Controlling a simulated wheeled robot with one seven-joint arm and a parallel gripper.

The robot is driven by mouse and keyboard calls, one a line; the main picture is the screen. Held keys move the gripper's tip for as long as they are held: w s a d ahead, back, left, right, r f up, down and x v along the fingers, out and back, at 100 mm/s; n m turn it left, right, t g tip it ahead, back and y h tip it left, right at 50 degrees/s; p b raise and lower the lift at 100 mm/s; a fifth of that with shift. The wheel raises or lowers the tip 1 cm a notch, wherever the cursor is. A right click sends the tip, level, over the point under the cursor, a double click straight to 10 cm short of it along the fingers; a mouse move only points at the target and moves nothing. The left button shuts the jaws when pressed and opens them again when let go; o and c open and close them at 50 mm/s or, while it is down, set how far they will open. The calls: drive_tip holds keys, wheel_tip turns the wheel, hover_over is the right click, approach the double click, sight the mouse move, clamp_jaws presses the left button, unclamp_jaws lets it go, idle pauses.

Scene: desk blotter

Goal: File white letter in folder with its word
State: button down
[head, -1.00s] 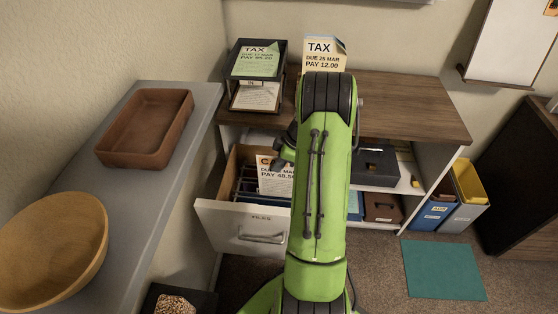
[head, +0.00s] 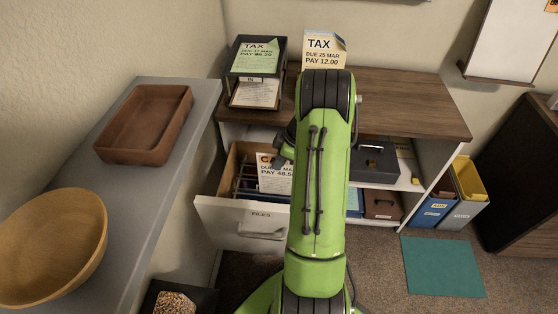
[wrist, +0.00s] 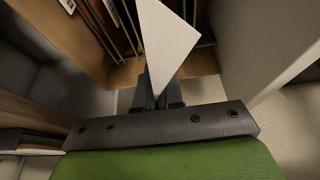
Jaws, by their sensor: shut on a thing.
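The white letter (head: 272,172), with an orange heading and a partly visible "PAY 48.5" line, stands upright over the open drawer (head: 215,215) marked FILES. My arm covers its right side, so its heading word cannot be read beyond the first letter. In the wrist view the letter (wrist: 165,40) shows as a pale sheet held in my gripper (wrist: 162,92), which is shut on it. Folders (wrist: 110,20) lie close by in the drawer; their tab words cannot be read. I cannot tell whether the letter's lower edge is inside a folder.
On the wooden desk top (head: 410,105) stand a black letter tray (head: 232,75) and a TAX card (head: 322,50). A grey shelf (head: 180,170) at left bears a brown tray (head: 145,125) and a wooden bowl (head: 55,245). Binders (head: 435,210) stand at right.

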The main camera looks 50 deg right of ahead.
drive_tip(key=shift+f, duration=0.15)
drive_tip(key=shift+f, duration=5.05)
drive_tip(key=c, duration=1.2)
unclamp_jaws()
drive_tip(key=p+v, duration=0.5)
drive_tip(key=v, duration=1)
drive_tip(key=shift+s+r, duration=0.1)
drive_tip(key=shift+r, duration=0.3)
